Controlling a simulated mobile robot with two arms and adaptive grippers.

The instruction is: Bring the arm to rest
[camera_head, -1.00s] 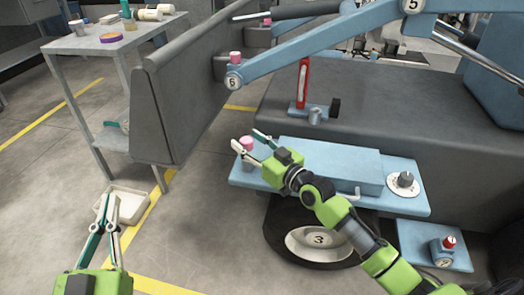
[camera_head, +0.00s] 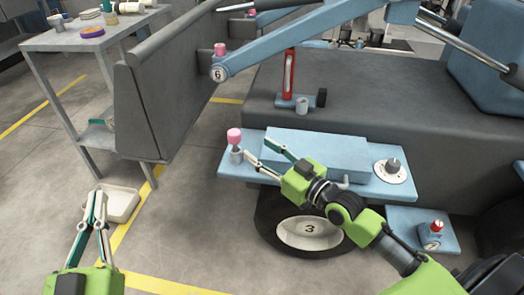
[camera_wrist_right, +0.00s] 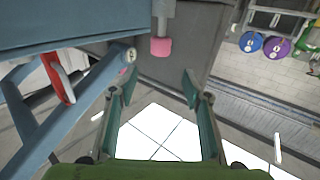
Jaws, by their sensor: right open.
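My right gripper (camera_head: 262,153) is open and empty. It is over the front edge of the light blue platform (camera_head: 310,147), beside a pink-capped grey fitting (camera_head: 235,141) that stands at the platform's left end. The gripper's fingers and the fitting are apart in the right wrist view, where the pink cap (camera_wrist_right: 160,47) shows beyond the open fingers (camera_wrist_right: 158,85). My left gripper (camera_head: 97,192) is at the lower left, pointing away over the floor. Its two fingers lie close together at the tips, with nothing seen between them.
A grey table (camera_head: 85,42) with jars stands at the back left. A pale tray (camera_head: 122,203) lies on the floor by the left gripper. A blue arm marked 6 (camera_head: 290,45) spans above the platform, near a red gauge (camera_head: 288,75). A dial (camera_head: 392,167) sits at the platform's right.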

